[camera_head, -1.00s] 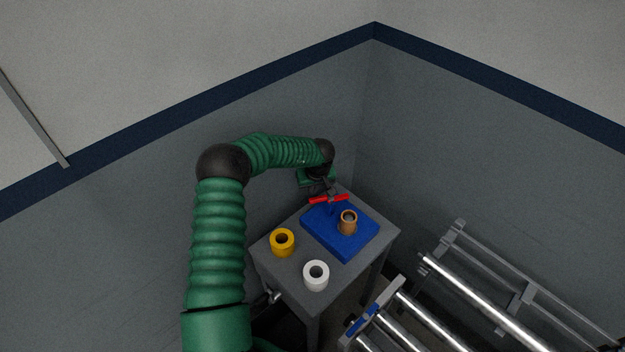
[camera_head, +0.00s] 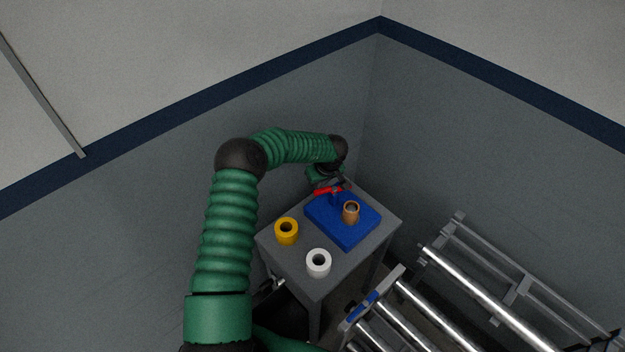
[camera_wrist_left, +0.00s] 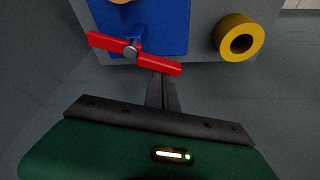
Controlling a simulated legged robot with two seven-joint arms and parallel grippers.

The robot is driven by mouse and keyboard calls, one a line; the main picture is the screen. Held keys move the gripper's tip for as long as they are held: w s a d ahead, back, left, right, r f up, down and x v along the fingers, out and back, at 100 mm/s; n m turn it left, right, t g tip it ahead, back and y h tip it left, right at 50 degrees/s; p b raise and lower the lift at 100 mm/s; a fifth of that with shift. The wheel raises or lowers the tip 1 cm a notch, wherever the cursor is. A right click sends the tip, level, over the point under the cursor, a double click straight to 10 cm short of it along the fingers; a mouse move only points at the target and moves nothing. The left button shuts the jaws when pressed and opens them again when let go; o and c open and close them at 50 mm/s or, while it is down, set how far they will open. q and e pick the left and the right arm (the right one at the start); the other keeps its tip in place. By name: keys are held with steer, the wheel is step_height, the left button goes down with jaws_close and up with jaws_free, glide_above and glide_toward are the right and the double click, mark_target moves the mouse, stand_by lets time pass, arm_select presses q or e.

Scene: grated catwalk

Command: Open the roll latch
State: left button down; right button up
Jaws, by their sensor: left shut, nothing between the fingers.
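The latch has a red bar handle (camera_head: 322,191) on a blue base (camera_head: 345,236) at the far part of a grey table. In the left wrist view the red handle (camera_wrist_left: 107,42) lies slanted across a grey pivot (camera_wrist_left: 131,48), in front of the blue base (camera_wrist_left: 170,22). My left gripper (camera_head: 330,184) is at the handle's far side and hides part of it. In the left wrist view its fingers (camera_wrist_left: 161,80) are together and empty, tips close to the right half of the bar. Whether they touch it I cannot tell. My right gripper is out of view.
A copper-coloured ring (camera_head: 351,213) stands on the blue base. A yellow ring (camera_head: 286,231) and a white ring (camera_head: 318,263) stand on the grey table (camera_head: 290,261). Walls meet behind the table. A metal roller frame (camera_head: 478,291) is at the right.

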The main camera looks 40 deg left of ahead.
arm_select(q)
steer(key=shift+s+d+r+n+p, duration=0.1)
steer(key=shift+d+r+n+p, duration=0.15)
steer(key=shift+d+p, duration=0.2)
steer(key=shift+n, duration=0.35)
steer(key=shift+s+d+f+n+g+p, duration=0.15)
steer(key=shift+s+n+g+p, duration=0.15)
steer(key=shift+n+p, duration=0.5)
steer(key=shift+p, duration=0.4)
steer(key=shift+d+f, duration=0.1)
steer(key=shift+d, duration=0.05)
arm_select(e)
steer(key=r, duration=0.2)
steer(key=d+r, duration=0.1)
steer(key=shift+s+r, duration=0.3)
arm_select(q)
steer(key=shift+d, duration=0.1)
steer(key=shift+s, duration=0.1)
